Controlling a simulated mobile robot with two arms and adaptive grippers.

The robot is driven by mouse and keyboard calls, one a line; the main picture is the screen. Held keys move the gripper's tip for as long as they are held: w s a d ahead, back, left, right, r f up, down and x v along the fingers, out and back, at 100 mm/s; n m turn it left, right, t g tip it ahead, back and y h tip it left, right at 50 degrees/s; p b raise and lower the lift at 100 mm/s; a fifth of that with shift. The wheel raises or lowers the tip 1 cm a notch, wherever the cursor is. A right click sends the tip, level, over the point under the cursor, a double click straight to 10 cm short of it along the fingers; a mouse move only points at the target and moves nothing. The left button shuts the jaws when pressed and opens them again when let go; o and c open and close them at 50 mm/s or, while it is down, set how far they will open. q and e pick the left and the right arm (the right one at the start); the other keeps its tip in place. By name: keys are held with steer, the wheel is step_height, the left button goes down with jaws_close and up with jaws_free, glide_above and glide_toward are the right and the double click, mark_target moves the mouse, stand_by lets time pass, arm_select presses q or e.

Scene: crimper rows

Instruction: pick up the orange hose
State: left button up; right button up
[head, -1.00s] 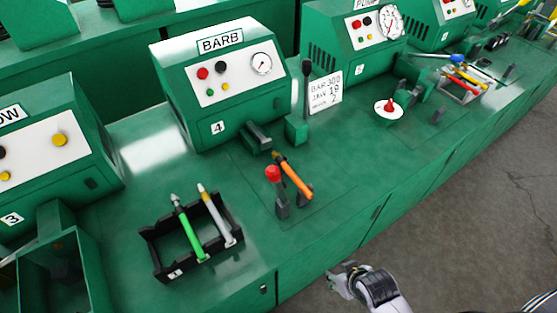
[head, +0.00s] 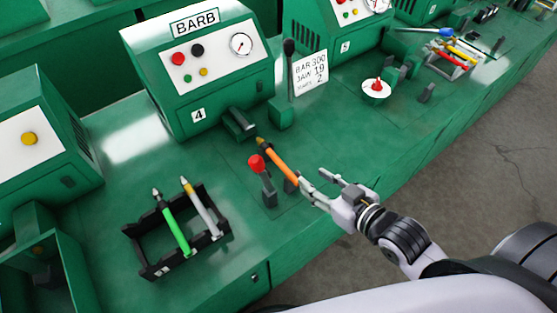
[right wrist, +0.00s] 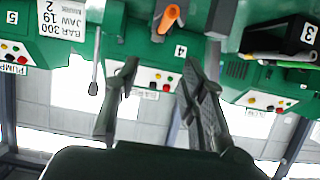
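The orange hose (head: 281,163) has a brass-coloured tip toward the BARB machine's dark jaw and sits tilted just behind the red-knobbed lever. Its near end lies close to my right gripper, and a finger may hide part of it. My right gripper (head: 314,179) is open, its fingers just right of the hose's near end; I cannot tell if they touch. In the right wrist view the orange hose (right wrist: 169,18) shows end-on at the top, beyond and above the two spread fingers (right wrist: 160,68), with nothing between them. My left gripper is not in view.
The red-knobbed lever (head: 257,164) stands left of the hose. A black rack (head: 146,258) holds a green and a white hose. The BARB machine (head: 140,60) stands behind, beside a sign (head: 310,74). A red-topped white disc (head: 376,92) lies right.

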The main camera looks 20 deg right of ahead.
steer(key=p, duration=0.2)
glide_toward(275, 156)
steer(key=x, duration=0.3)
steer(key=shift+w+r, duration=0.2)
steer(key=shift+w, duration=0.2)
steer(key=shift+f+p+x, duration=0.2)
steer(key=shift+x, duration=1.25)
steer(key=shift+f+p+x, duration=0.15)
steer(key=shift+p+x, duration=0.05)
steer(key=shift+x, duration=1.25)
steer(key=shift+s+a, duration=0.1)
steer(key=shift+s, duration=0.15)
steer(key=shift+c, duration=0.4)
jaws_close()
